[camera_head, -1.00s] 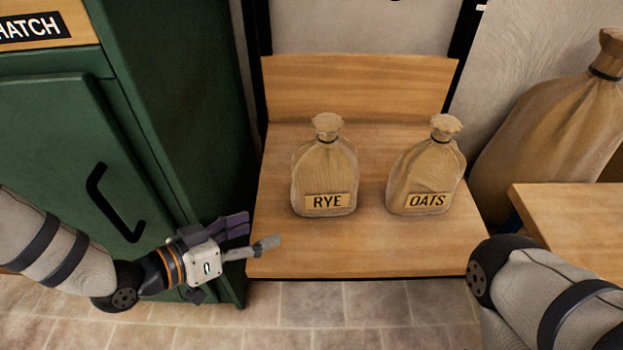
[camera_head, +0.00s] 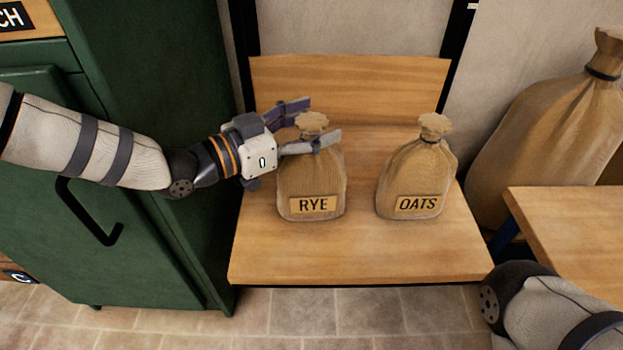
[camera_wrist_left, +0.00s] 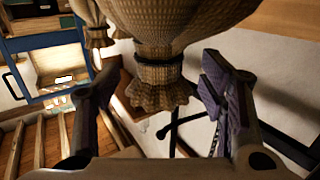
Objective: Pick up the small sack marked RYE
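The small sack marked RYE (camera_head: 311,183) stands upright on the wooden bench (camera_head: 300,263), its label facing me. My left gripper (camera_head: 318,121) is at its tied neck, one finger on the far side and one on the near side. In the left wrist view the neck of the RYE sack (camera_wrist_left: 158,75) lies between the spread fingers (camera_wrist_left: 160,85), with gaps visible on both sides. The left gripper is open. My right gripper is out of view; only part of that arm shows at the lower right.
A matching sack marked OATS (camera_head: 417,180) stands to the right of the RYE sack, with a gap between. A green cabinet (camera_head: 170,150) is on the left. A large sack (camera_head: 545,140) and another wooden surface (camera_head: 570,225) are on the right.

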